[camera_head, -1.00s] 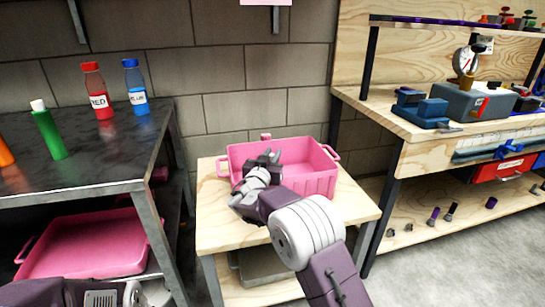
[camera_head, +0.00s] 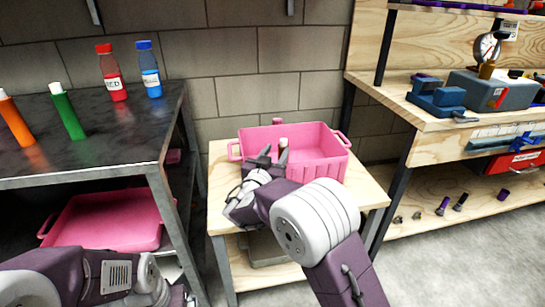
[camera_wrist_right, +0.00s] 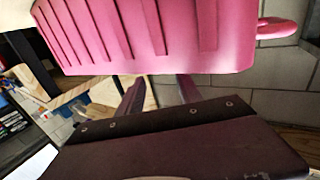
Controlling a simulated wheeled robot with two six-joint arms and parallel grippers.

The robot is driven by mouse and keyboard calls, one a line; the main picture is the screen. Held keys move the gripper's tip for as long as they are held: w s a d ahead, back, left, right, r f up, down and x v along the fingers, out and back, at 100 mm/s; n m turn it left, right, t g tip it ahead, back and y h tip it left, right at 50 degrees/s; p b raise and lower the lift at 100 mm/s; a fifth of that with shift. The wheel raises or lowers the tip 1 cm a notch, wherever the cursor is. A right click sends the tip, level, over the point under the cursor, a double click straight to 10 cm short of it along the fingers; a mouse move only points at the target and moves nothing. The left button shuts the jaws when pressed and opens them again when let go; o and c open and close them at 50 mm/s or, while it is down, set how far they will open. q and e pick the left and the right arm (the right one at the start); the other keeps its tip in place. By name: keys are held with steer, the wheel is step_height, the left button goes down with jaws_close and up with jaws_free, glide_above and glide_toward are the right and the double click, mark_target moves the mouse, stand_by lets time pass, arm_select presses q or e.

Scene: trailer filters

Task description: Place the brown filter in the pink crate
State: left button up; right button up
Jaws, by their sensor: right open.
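The pink crate (camera_head: 318,168) stands on a small wooden table and looks empty where its inside shows. Its ribbed wall fills the top of the right wrist view (camera_wrist_right: 150,35). My right gripper (camera_head: 272,152) is open at the crate's near left side, its fingers spread. Its fingers also show apart in the right wrist view (camera_wrist_right: 160,92), with nothing seen between them there. In the head view a small pale cap-like thing (camera_head: 283,143) shows by the fingertips; I cannot tell if it belongs to the brown filter. No brown filter is clearly visible. My left gripper is mostly cut off at the lower left.
The small wooden table (camera_head: 362,193) has bare top beside the crate. A dark bench (camera_head: 120,140) at left carries orange and green white-capped cylinders and two bottles. Another pink crate (camera_head: 105,222) sits below it. A wooden workbench (camera_head: 445,147) stands at right.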

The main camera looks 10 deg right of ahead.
steer(key=shift+v, duration=1.8)
steer(key=shift+d, duration=0.1)
